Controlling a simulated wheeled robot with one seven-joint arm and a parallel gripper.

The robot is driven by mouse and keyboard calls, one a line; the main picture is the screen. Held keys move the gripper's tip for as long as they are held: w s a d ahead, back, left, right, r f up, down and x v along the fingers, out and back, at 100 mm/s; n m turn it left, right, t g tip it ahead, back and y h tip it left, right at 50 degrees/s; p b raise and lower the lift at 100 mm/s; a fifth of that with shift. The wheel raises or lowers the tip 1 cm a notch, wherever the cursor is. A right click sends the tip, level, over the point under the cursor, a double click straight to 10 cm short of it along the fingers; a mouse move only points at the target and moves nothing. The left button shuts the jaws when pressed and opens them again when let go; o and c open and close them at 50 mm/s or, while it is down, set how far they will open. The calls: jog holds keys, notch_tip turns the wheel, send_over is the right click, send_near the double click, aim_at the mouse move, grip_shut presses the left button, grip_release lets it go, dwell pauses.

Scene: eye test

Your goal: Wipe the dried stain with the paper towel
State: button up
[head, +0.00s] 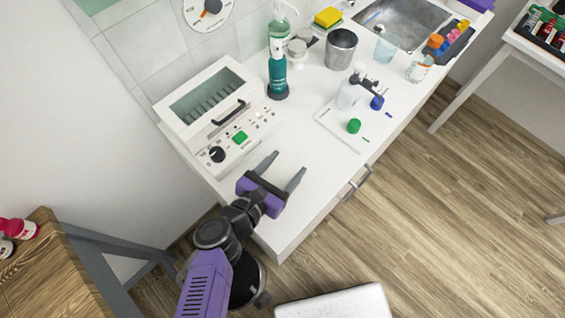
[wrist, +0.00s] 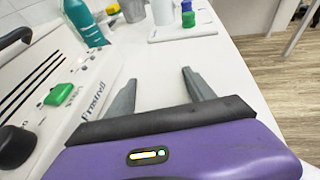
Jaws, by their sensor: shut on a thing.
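My gripper (head: 280,172) reaches over the near end of the white counter (head: 305,205). Its two grey fingers stand wide apart, and I see only bare white surface between them. In the wrist view the fingers of my gripper (wrist: 158,88) are also apart, with no thing visible between them. I cannot make out a paper towel in either view; one as white as the counter would be hard to tell. I cannot make out a dried stain on the counter either.
A white device (head: 215,115) with knob and green button stands left of my gripper. Beyond are a teal bottle (head: 277,72), metal cup (head: 341,48), white board (head: 340,127) with a green cap (head: 354,126), yellow sponge (head: 328,17) and sink (head: 405,22). The counter's near end is clear.

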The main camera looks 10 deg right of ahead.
jog(key=shift+w+a+f+b, duration=0.2)
jog(key=shift+w+a+b, duration=0.2)
jog(key=shift+w+b, duration=0.1)
jog(key=shift+w+a+f+b, duration=0.15)
jog(key=shift+w+a+b, duration=0.2)
jog(key=shift+w+b, duration=0.15)
jog(key=shift+w+a+r+b, duration=0.1)
jog(key=shift+w+a+b, duration=0.4)
jog(key=shift+w, duration=0.15)
jog(key=shift+d+r+p, duration=0.1)
jog(key=shift+r+p, duration=2)
jog(key=shift+r, duration=1)
notch_tip(320, 180, up, 3)
jog(key=shift+r+p, duration=0.1)
jog(key=shift+p, duration=0.8)
